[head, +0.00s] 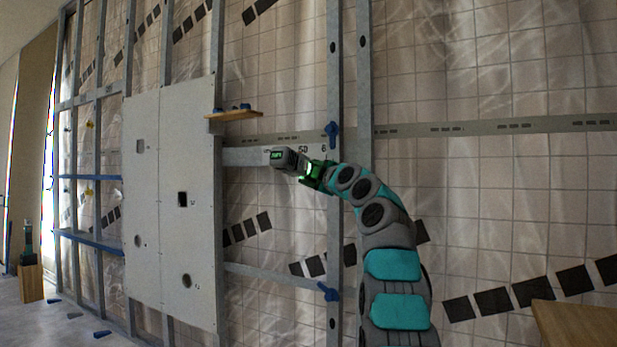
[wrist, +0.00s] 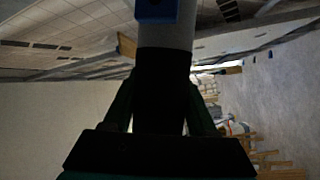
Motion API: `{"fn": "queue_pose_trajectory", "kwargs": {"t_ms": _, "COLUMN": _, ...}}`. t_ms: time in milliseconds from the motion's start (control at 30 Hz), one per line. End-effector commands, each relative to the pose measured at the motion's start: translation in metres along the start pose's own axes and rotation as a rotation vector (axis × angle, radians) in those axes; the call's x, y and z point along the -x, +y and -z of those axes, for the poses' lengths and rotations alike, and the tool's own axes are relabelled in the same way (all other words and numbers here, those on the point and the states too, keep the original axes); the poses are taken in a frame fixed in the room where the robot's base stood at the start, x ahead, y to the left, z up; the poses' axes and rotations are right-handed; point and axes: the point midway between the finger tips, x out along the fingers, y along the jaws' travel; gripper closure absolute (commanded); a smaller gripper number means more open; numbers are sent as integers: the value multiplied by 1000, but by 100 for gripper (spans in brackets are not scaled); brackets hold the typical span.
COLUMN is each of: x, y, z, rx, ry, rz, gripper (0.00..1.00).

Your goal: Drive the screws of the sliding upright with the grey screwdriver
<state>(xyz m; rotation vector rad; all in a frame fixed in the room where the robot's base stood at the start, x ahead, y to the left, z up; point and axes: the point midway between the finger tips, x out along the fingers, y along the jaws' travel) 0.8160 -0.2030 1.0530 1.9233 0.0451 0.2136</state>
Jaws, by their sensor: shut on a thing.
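My gripper (head: 306,170) is shut on the grey screwdriver (head: 284,157), which has a lit green display on its end, in front of the horizontal rail. In the wrist view my gripper's fingers (wrist: 160,112) stand either side of the screwdriver's dark grip (wrist: 160,85); its lighter grey part rises above. The sliding upright appears to be the metal stud (head: 335,75) with blue clamps (head: 332,135) at the rail and lower down (head: 328,291). The screwdriver is left of this upright and looks apart from it. Its tip and the screws cannot be made out.
White panels (head: 170,250) with cutouts cover the frame left of my arm. A small wooden shelf (head: 234,116) with blue items juts out above the screwdriver. A second stud (head: 364,80) stands just right. A wooden surface (head: 575,324) is at lower right.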

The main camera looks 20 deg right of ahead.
Motion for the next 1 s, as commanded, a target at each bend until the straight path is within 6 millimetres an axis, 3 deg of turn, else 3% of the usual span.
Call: {"fn": "queue_pose_trajectory", "kwargs": {"t_ms": 1000, "x": 10, "y": 10, "z": 8, "rx": 28, "ry": 27, "rz": -14, "gripper": 100}}
